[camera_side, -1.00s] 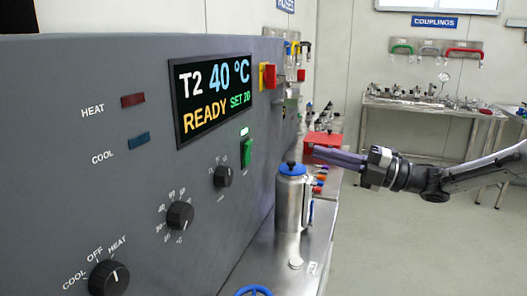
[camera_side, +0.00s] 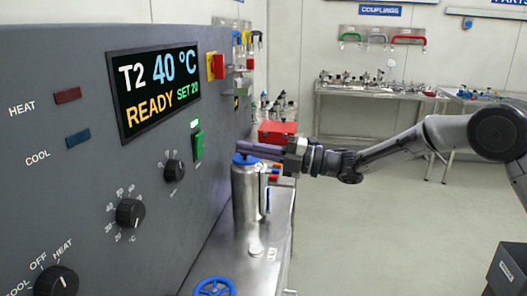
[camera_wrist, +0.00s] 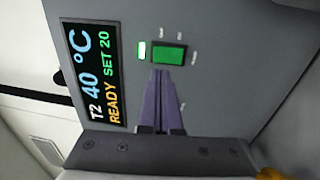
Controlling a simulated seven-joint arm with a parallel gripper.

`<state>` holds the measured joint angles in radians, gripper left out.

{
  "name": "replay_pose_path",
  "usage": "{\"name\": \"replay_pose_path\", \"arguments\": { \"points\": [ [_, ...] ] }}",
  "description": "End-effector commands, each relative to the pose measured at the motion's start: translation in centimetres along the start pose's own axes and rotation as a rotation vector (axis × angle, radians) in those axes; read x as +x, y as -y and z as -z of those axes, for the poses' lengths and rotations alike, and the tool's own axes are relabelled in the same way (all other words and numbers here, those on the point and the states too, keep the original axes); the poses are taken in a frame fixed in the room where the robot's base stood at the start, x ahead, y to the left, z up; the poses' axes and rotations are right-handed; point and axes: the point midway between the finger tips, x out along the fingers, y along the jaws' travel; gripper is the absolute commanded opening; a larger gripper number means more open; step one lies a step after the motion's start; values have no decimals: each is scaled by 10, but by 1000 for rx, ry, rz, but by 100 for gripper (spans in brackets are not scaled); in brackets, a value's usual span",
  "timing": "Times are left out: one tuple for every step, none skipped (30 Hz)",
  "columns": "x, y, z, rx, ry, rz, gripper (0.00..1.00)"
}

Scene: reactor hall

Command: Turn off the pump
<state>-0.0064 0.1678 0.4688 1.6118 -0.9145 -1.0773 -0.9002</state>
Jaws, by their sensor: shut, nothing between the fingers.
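A green rocker switch (camera_side: 198,145) sits on the grey control panel (camera_side: 95,200), with a lit green-white lamp (camera_side: 194,124) just above it. My gripper (camera_side: 239,147) is shut and empty, its purple fingers pointing at the panel from the right, at about the switch's height. In the side view a gap shows between fingertips and switch. In the wrist view the green switch (camera_wrist: 169,53) lies just beyond my fingertips (camera_wrist: 161,73), with the lit lamp (camera_wrist: 142,50) beside it. Small labels around the switch are too blurred to read.
The display (camera_side: 155,87) reads T2 40 °C, READY, SET 20. A black dial (camera_side: 175,170) is below the switch; a red-and-yellow switch (camera_side: 216,67) is above right. A steel canister (camera_side: 247,195) with a blue lid stands below my fingers. A red box (camera_side: 277,132) is behind.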

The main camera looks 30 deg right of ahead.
Motion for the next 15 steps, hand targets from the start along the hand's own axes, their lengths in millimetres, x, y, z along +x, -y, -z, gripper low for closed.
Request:
{"name": "replay_pose_path", "arguments": {
  "points": [
    [12,1,1,0,-4,0,0],
    [18,1,1,0,-3,0,0],
    [26,0,1,0,-3,-1,0],
    [31,1,1,0,-3,0,0],
    [37,0,1,0,-2,-1,0],
    [44,1,1,0,-3,-1,0],
    [49,0,1,-1,-3,-1,0],
    [53,1,1,0,-2,0,0],
    [59,0,0,0,-2,-1,0],
    [63,0,1,1,-1,-1,0],
    [66,1,0,1,-1,0,0],
    [70,0,0,1,-1,-1,0],
    [73,0,0,1,-1,-1,0],
    [75,0,0,1,0,-1,0],
    [77,0,0,1,0,0,0]
  ]
}}
